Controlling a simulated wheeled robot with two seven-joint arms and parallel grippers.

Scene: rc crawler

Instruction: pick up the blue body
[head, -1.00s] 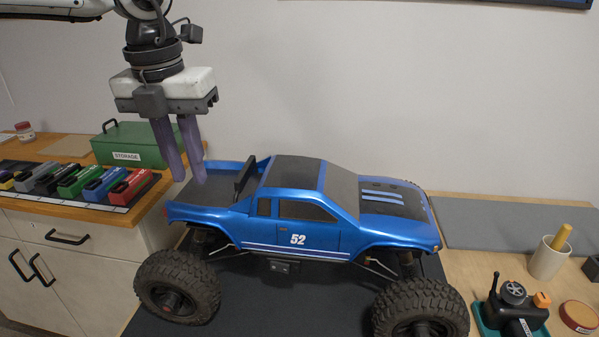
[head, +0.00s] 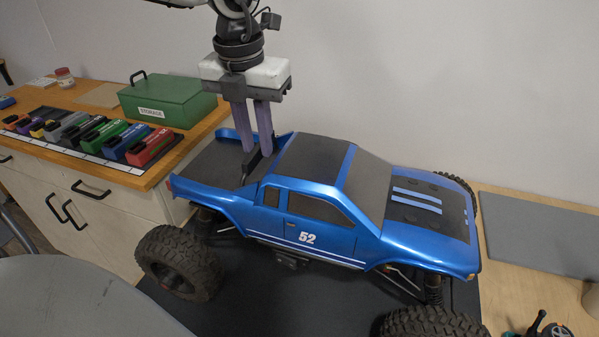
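The blue body (head: 335,235), marked 52, sits on the crawler's chassis, level above the big black tyres (head: 178,262). A thin black upright bar (head: 254,165) stands between its cab and rear bed. My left gripper (head: 257,150) points down over the rear of the body, by this bar. Its two purple fingers are apart, with a gap between them. The fingertips are close to the bar; I cannot tell whether they touch it. My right gripper is not in view.
A green storage box (head: 168,103) stands on the wooden counter at the left, behind a row of coloured blocks (head: 88,135). A grey mat (head: 540,235) lies on the bench at the right. A white wall is close behind the crawler.

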